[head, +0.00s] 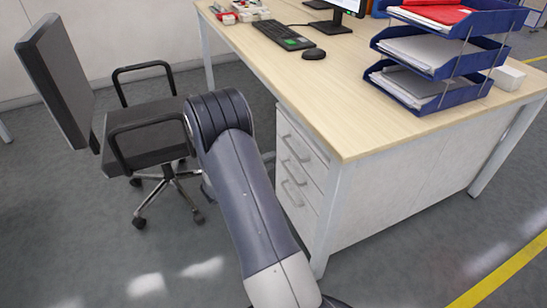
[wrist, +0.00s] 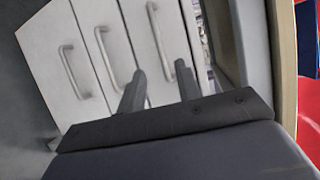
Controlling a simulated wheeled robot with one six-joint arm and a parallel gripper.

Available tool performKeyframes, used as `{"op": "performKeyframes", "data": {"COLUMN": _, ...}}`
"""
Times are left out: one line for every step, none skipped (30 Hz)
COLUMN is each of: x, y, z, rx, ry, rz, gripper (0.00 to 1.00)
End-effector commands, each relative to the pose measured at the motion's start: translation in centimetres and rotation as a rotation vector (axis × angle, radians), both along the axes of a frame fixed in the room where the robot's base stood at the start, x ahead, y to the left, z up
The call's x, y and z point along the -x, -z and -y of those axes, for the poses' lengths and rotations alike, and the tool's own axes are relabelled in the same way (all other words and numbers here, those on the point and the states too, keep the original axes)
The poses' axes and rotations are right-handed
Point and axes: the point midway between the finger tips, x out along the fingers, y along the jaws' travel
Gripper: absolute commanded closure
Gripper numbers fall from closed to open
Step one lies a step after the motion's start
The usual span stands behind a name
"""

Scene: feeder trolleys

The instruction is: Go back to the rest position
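My gripper (wrist: 160,80) shows in the wrist view with its two dark fingers apart and nothing between them. It faces the white drawer fronts (wrist: 107,50) with their grey handles, and I cannot tell how close it is to them. In the head view my arm reaches forward beside the desk (head: 345,100), and the gripper itself is hidden.
A black office chair (head: 145,130) stands left of my arm. The desk carries a keyboard (head: 283,35), a mouse (head: 314,54), a monitor (head: 348,5) and a blue tray stack (head: 440,45) with papers. Grey floor (head: 400,265) is clear in front, with a yellow line (head: 500,272) at right.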

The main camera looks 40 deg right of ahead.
Motion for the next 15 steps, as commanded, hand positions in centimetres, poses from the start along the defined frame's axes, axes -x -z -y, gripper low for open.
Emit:
{"op": "performKeyframes", "data": {"x": 0.0, "y": 0.0, "z": -0.1, "rx": 0.0, "ry": 0.0, "rz": 0.0, "gripper": 0.67}}
{"op": "performKeyframes", "data": {"x": 0.0, "y": 0.0, "z": 0.0, "rx": 0.0, "ry": 0.0, "rz": 0.0, "gripper": 0.67}}
{"op": "performKeyframes", "data": {"x": 0.0, "y": 0.0, "z": 0.0, "rx": 0.0, "ry": 0.0, "rz": 0.0, "gripper": 0.67}}
{"op": "performKeyframes", "data": {"x": 0.0, "y": 0.0, "z": 0.0, "rx": 0.0, "ry": 0.0, "rz": 0.0, "gripper": 0.67}}
{"op": "performKeyframes", "data": {"x": 0.0, "y": 0.0, "z": 0.0, "rx": 0.0, "ry": 0.0, "rz": 0.0, "gripper": 0.67}}
{"op": "performKeyframes", "data": {"x": 0.0, "y": 0.0, "z": 0.0, "rx": 0.0, "ry": 0.0, "rz": 0.0, "gripper": 0.67}}
{"op": "performKeyframes", "data": {"x": 0.0, "y": 0.0, "z": 0.0, "rx": 0.0, "ry": 0.0, "rz": 0.0, "gripper": 0.67}}
{"op": "performKeyframes", "data": {"x": 0.0, "y": 0.0, "z": 0.0, "rx": 0.0, "ry": 0.0, "rz": 0.0, "gripper": 0.67}}
{"op": "performKeyframes", "data": {"x": 0.0, "y": 0.1, "z": 0.1, "rx": 0.0, "ry": 0.001, "rz": 0.0, "gripper": 0.67}}
{"op": "performKeyframes", "data": {"x": 0.0, "y": 0.1, "z": 0.3, "rx": 0.0, "ry": 0.001, "rz": 0.001, "gripper": 0.67}}
{"op": "performKeyframes", "data": {"x": 0.0, "y": 0.2, "z": 0.4, "rx": 0.0, "ry": 0.002, "rz": 0.001, "gripper": 0.67}}
{"op": "performKeyframes", "data": {"x": -0.1, "y": 0.3, "z": 0.8, "rx": 0.0, "ry": 0.002, "rz": 0.001, "gripper": 0.67}}
{"op": "performKeyframes", "data": {"x": -0.1, "y": 0.4, "z": 1.1, "rx": 0.0, "ry": 0.003, "rz": 0.0, "gripper": 0.67}}
{"op": "performKeyframes", "data": {"x": -0.2, "y": 0.5, "z": 1.5, "rx": 0.0, "ry": 0.003, "rz": 0.001, "gripper": 0.67}}
{"op": "performKeyframes", "data": {"x": -0.3, "y": 0.6, "z": 2.1, "rx": 0.0, "ry": 0.004, "rz": 0.001, "gripper": 0.67}}
